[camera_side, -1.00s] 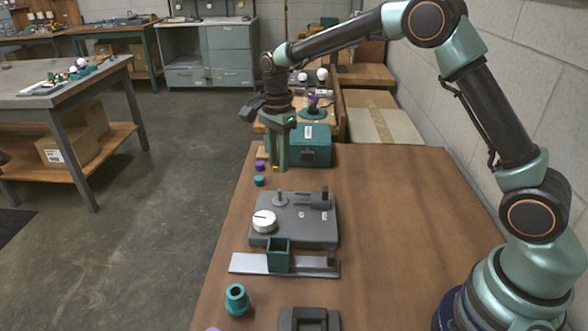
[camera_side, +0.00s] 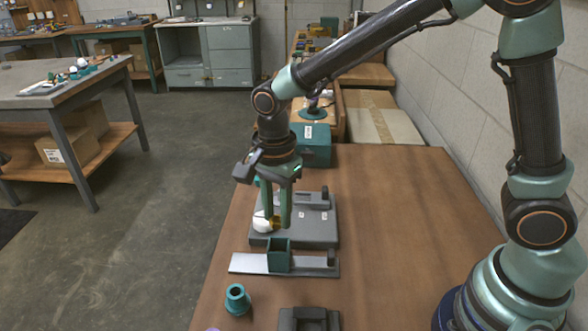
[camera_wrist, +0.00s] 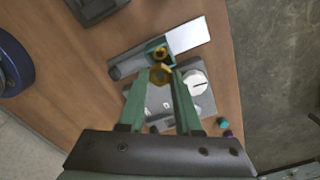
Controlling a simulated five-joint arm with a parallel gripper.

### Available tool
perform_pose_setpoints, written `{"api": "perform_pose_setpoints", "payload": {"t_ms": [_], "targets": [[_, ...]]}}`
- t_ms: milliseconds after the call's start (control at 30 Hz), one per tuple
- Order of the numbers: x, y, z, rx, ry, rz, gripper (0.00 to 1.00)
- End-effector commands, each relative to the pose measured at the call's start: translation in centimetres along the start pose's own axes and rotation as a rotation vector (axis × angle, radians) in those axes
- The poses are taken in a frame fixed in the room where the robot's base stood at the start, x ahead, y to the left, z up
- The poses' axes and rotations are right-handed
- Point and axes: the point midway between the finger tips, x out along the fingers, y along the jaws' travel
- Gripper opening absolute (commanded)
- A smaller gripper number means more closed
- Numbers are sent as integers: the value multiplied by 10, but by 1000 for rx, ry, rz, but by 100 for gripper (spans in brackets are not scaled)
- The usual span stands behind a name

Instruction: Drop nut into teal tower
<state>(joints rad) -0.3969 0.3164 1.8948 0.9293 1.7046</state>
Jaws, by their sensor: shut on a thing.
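My gripper (camera_side: 277,224) is shut on a brass-coloured nut (camera_side: 274,221) and holds it above the grey fixture plate, behind the tower in the side view. In the wrist view the nut (camera_wrist: 160,76) sits between my fingertips (camera_wrist: 159,72). The teal tower (camera_side: 278,260) is a square, open-topped box standing on a silver plate, nearer the side camera than my gripper. In the wrist view the tower (camera_wrist: 150,47) lies just beyond the nut. Another brass-coloured piece (camera_wrist: 160,53) shows inside its opening.
A white round dial (camera_wrist: 197,84) sits on the grey fixture plate (camera_side: 322,232). A teal flared cup (camera_side: 237,300) and a dark grey block (camera_side: 309,319) stand at the front. A teal box (camera_side: 315,150) is at the back. The table's right side is clear.

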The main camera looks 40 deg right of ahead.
Motion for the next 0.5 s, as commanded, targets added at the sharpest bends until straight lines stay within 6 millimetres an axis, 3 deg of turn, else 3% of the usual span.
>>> {"api": "perform_pose_setpoints", "payload": {"t_ms": [500], "targets": [[33, 0, 0, 0, 0, 2, 0]]}}
